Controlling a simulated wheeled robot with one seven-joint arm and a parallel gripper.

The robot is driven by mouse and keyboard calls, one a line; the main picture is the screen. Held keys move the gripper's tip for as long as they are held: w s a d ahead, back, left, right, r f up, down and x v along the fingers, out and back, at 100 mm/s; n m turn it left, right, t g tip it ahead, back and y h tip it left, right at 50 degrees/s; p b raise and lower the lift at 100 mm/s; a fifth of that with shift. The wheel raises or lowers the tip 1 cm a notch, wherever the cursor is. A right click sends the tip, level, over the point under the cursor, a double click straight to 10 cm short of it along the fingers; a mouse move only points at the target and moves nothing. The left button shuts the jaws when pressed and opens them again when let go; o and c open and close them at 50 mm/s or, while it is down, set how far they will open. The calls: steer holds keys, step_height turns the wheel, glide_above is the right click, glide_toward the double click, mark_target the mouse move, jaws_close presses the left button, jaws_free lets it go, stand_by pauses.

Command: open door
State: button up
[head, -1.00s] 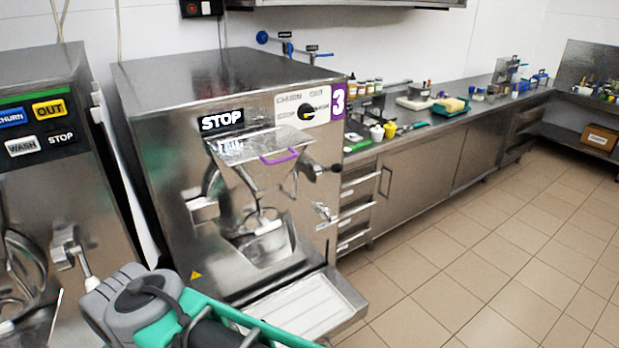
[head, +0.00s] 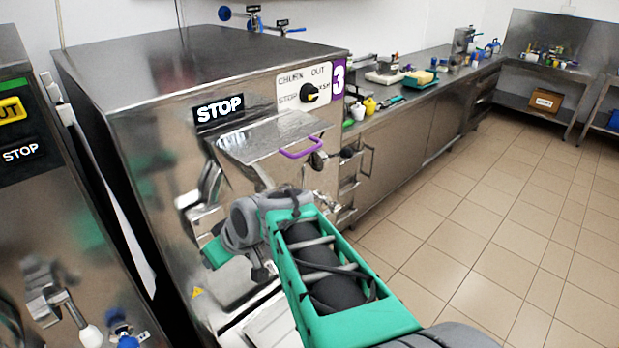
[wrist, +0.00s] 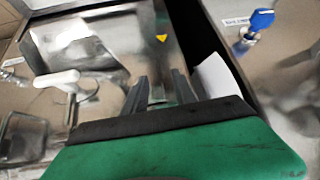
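The batch freezer (head: 150,120) marked 3 stands in front of me, with a STOP display and a dial on its front. A sloped metal flap with a purple handle (head: 302,150) juts from its upper front. My arm reaches across the freezer's lower front and hides much of the door area. In the wrist view my gripper (wrist: 160,88) shows two dark fingers apart, with nothing visible between them. It faces the steel lower front, near a yellow warning triangle (wrist: 161,38). A white handle (wrist: 58,79) shows left of the fingers. No gripper contact is visible.
Another freezer (head: 40,220) stands close on the left, with a narrow gap between the machines. A steel counter (head: 400,118) with small items runs off to the right. The tiled floor (head: 480,210) on the right is clear.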

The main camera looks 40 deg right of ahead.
mark_target(305, 174)
steer(key=w+d+t+b, duration=0.1)
steer(key=d+t, duration=0.1)
steer(key=d, duration=0.4)
steer(key=w+d+m+t+b, duration=0.1)
steer(key=w+d+t, duration=0.1)
steer(key=d, duration=0.3)
steer(key=w+d+t+b, duration=0.1)
steer(key=d+t, duration=0.1)
steer(key=d, duration=0.4)
steer(key=shift+w+d+r+h, duration=0.15)
steer(key=shift+d+h, duration=0.2)
steer(key=shift+h, duration=0.05)
steer(key=s+d+r+m+t+h+b, duration=0.1)
steer(key=s+d+r+t+h, duration=0.15)
steer(key=d, duration=0.35)
steer(key=s+d+r+m+t+h, duration=0.1)
steer(key=s+d+m+t, duration=0.15)
steer(key=d, duration=0.25)
steer(key=shift+n+g+h, duration=0.25)
steer(key=shift+n+g, duration=0.05)
steer(key=shift+n, duration=0.05)
steer(key=w, duration=0.2)
steer(key=w+d+p, duration=0.1)
steer(key=w, duration=0.1)
steer(key=w+d+p, duration=0.1)
steer(key=w, duration=0.2)
steer(key=shift+r, duration=0.4)
steer(key=shift+c, duration=0.4)
steer(key=shift+a, duration=0.1)
jaws_close()
